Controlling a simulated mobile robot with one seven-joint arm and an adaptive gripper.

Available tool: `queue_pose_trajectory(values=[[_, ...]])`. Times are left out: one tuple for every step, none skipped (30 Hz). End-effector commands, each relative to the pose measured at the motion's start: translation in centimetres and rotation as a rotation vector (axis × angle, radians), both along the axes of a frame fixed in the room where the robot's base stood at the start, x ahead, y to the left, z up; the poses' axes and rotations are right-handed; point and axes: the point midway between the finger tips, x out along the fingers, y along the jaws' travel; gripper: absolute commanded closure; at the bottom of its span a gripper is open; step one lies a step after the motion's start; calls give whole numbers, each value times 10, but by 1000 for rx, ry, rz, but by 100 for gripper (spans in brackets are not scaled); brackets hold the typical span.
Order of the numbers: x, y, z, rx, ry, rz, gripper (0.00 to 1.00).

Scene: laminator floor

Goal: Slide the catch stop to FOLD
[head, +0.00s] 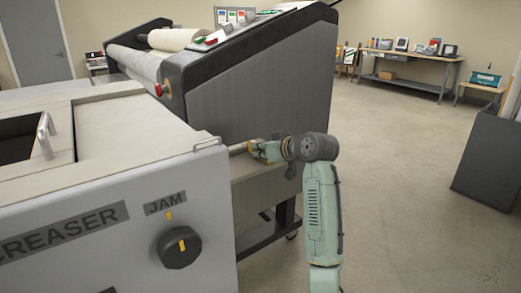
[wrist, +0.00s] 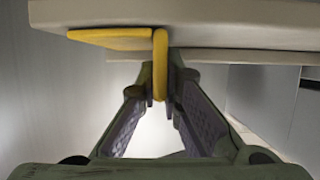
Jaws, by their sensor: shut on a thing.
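The catch stop shows in the wrist view as a yellow piece (wrist: 161,66) with a flat plate to the left and an upright tab hanging down beneath a pale panel. My gripper (wrist: 161,98) has its two fingertips closed on the lower part of that tab, one on each side. In the head view my gripper (head: 252,149) reaches left to the right side of the grey creaser cabinet (head: 110,235). The catch stop cannot be made out there, and no FOLD mark is readable in either view.
The creaser's front has a black knob (head: 179,248) under a JAM label (head: 165,204). The large laminator (head: 235,85) stands behind my gripper. Open floor (head: 390,180) lies to the right, with a dark bin (head: 490,150) beyond.

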Motion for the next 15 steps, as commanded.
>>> queue_pose_trajectory(values=[[0,0,0,0,0,0,100],[0,0,0,0,0,0,100],[0,0,0,0,0,0,100],[0,0,0,0,0,0,100],[0,0,0,0,0,0,100],[0,0,0,0,0,0,100],[-1,1,0,-1,-1,0,100],[-1,2,0,0,0,1,100],[-4,6,0,-1,-2,3,100],[-6,10,0,-1,-2,4,100],[-9,15,-1,-2,-3,6,100],[-15,23,-1,-2,-4,7,100],[-20,29,-1,-2,-3,8,100],[-25,36,-1,-2,-3,8,100],[-31,45,-1,-1,-4,8,100]])
